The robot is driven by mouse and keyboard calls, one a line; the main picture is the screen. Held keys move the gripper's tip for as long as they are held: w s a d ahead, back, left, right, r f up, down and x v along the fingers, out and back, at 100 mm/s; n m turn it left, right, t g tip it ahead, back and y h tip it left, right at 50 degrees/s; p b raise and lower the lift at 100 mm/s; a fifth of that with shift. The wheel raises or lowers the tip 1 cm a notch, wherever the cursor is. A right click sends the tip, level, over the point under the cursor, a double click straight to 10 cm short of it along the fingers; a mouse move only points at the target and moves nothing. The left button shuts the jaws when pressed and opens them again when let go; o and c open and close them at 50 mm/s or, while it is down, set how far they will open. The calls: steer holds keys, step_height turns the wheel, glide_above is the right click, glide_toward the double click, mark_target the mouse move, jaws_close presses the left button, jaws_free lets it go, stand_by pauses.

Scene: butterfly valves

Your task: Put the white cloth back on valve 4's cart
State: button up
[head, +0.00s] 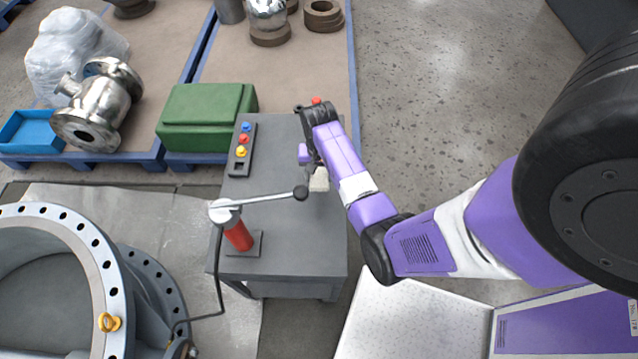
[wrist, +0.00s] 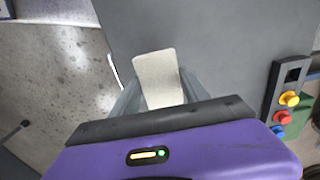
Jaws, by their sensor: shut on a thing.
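My gripper (head: 314,168) is shut on the white cloth (head: 319,181), a small off-white piece. In the wrist view the cloth (wrist: 156,72) sticks out between the two fingers of my gripper (wrist: 155,93). The cloth is over the right part of the grey cart (head: 292,245), close to its right edge. I cannot tell whether the cloth touches the cart top. The cart top also shows in the wrist view (wrist: 215,45). No number is readable on the cart, and part of its far end is hidden by my arm.
A red hand pump (head: 238,236) with a long lever (head: 262,199) stands on the cart, its black knob near the cloth. A button panel (head: 241,150) lies at the far left. A large flanged valve (head: 85,270) stands left; a green case (head: 207,117) sits behind. Floor at right is clear.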

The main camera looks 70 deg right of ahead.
mark_target(319, 185)
steer(key=shift+f, duration=3)
steer(key=shift+f, duration=0.2)
steer(key=o, duration=1.3)
